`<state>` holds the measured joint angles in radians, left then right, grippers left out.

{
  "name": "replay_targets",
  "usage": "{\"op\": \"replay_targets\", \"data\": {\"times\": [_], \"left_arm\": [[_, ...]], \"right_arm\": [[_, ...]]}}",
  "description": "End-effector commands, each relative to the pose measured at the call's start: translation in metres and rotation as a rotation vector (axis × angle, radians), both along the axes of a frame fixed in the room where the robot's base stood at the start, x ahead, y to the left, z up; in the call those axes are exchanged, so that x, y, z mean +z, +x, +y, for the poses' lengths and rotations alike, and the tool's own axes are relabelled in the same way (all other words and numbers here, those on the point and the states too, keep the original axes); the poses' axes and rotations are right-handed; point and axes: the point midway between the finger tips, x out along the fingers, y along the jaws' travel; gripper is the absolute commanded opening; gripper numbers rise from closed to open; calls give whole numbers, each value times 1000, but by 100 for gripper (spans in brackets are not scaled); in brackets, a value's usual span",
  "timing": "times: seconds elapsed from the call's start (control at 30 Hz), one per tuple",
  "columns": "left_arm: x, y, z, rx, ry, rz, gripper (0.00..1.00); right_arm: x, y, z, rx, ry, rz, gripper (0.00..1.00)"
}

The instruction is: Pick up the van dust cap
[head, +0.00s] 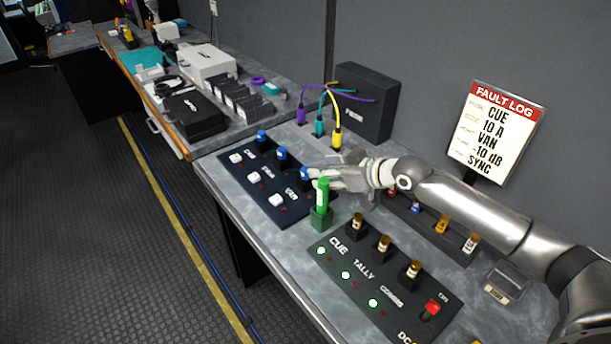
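The van dust cap (304,174) is the blue cap at the near end of a row of blue caps on the dark panel (240,170), by the VAN label. My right gripper (312,177) reaches in from the right, with its fingertips at this cap. The fingers partly hide the cap, and I cannot tell whether they have closed on it or only stand beside it. Two other blue caps, one at the far end (262,137) and one in the middle (282,154), sit farther along the row. My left gripper is not in view.
A green cylinder (323,193) stands upright in a green block (321,219) just in front of my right gripper. A CUE/TALLY/COMMS panel (358,289) lies nearer. Purple, teal and yellow cable plugs (337,139) stand behind, by a black box (364,103).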

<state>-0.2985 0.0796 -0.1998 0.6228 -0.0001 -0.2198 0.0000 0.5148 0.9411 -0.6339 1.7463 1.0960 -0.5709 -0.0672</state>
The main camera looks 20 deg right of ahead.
Motion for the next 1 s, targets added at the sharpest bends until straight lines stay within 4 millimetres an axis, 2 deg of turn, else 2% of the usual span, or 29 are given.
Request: {"op": "replay_targets", "data": {"times": [0.27,0.63,0.97,1.0], "left_arm": [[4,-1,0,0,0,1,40],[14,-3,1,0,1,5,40],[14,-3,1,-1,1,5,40],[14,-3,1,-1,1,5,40]], "right_arm": [[-7,14,8,0,2,0,49],[-26,47,22,0,2,0,49],[-30,51,25,0,-1,0,49],[-30,51,25,0,-1,0,47]]}}
